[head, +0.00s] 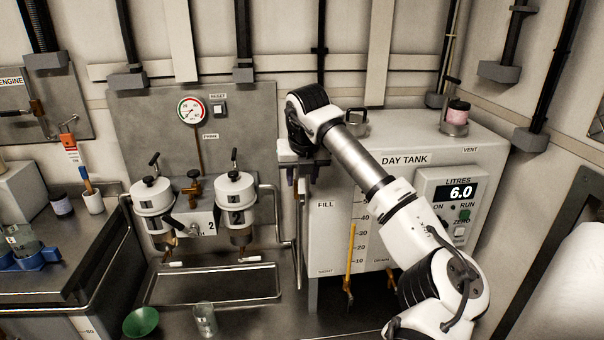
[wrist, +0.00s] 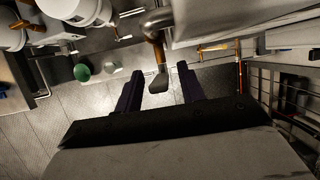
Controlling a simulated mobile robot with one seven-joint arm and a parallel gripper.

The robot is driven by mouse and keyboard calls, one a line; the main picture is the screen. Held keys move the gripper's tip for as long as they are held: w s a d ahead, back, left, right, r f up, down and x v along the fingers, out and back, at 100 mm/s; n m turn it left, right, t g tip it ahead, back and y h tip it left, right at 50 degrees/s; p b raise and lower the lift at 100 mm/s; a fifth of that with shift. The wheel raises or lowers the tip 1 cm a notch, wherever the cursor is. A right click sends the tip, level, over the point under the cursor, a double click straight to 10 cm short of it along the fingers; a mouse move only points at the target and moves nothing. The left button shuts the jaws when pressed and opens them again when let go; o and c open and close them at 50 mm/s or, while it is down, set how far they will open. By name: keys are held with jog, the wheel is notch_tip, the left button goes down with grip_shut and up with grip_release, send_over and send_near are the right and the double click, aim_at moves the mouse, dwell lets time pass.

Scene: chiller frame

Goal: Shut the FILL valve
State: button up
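The day tank (head: 345,150) is a pale cabinet with a FILL label (head: 325,204) near its left edge. My gripper (head: 302,181) points down just above and left of that label, its dark fingers apart. My gripper and arm hide the valve body in the head view.
The tank's display (head: 460,192) reads 6.0 litres. Two white filter housings (head: 236,200) and a rail stand left of my gripper.

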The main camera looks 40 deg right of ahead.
jog(key=shift+c, duration=0.3)
grip_shut()
jog(key=shift+s+d+f+m+t+y, duration=0.4)
jog(key=shift+d+t+y, duration=0.45)
jog(key=shift+y, duration=0.35)
jog(key=shift+s+d+f+m+t+y, duration=0.25)
jog(key=shift+s+d+t+y, duration=0.4)
jog(key=shift+t+y, duration=0.4)
jog(key=shift+s+d+f+m+t+y, duration=0.35)
jog(key=shift+d+t+y, duration=0.45)
jog(key=shift+y, duration=0.55)
jog(key=shift+f, duration=0.1)
jog(key=shift+o, duration=0.3)
grip_release()
